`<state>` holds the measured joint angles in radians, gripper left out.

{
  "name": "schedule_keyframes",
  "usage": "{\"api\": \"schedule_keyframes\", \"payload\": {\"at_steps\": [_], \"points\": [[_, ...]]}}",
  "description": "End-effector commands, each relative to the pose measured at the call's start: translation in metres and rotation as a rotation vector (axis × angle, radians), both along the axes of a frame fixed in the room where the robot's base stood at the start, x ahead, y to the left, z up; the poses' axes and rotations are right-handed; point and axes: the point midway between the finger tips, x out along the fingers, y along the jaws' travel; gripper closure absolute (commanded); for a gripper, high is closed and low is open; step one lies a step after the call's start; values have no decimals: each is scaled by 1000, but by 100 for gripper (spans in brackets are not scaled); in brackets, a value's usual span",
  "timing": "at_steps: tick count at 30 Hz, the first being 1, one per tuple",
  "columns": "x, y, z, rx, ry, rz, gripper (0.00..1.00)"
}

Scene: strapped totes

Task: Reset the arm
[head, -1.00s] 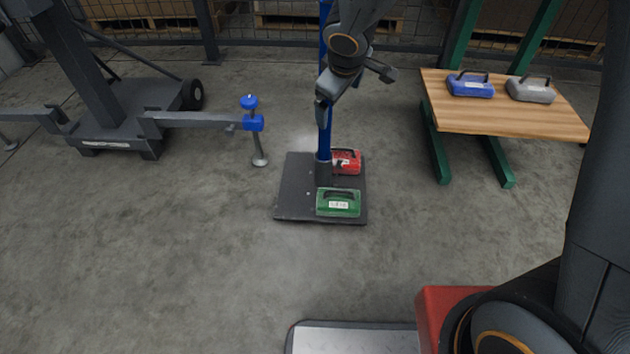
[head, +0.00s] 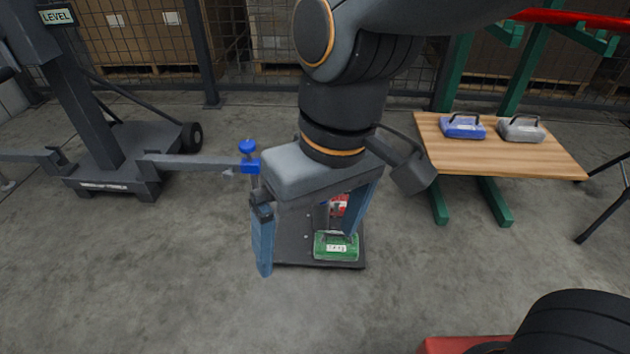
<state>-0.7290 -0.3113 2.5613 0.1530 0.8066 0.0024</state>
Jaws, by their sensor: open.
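My gripper (head: 308,252) hangs in the middle of the head view with its two blue-grey fingers spread apart. It is open and nothing shows between the fingers except the scene behind. It points down in front of the dark base plate (head: 290,240) on the floor. A green tote (head: 336,246) with a white label sits on the plate, seen beside and partly behind the right finger. A red tote (head: 339,205) behind it is mostly hidden by my gripper.
A wooden table (head: 500,160) with green legs stands at the right, bearing a blue tote (head: 462,127) and a grey tote (head: 521,129). A wheeled stand (head: 125,170) with a blue-knobbed arm (head: 249,158) is at the left. The front floor (head: 200,300) is clear.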

Motion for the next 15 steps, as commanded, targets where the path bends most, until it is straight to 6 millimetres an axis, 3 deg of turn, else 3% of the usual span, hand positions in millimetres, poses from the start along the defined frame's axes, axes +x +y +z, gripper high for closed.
{"api": "schedule_keyframes", "payload": {"at_steps": [15], "points": [[1, 0, 4, 3, 0, -10, 3]]}}
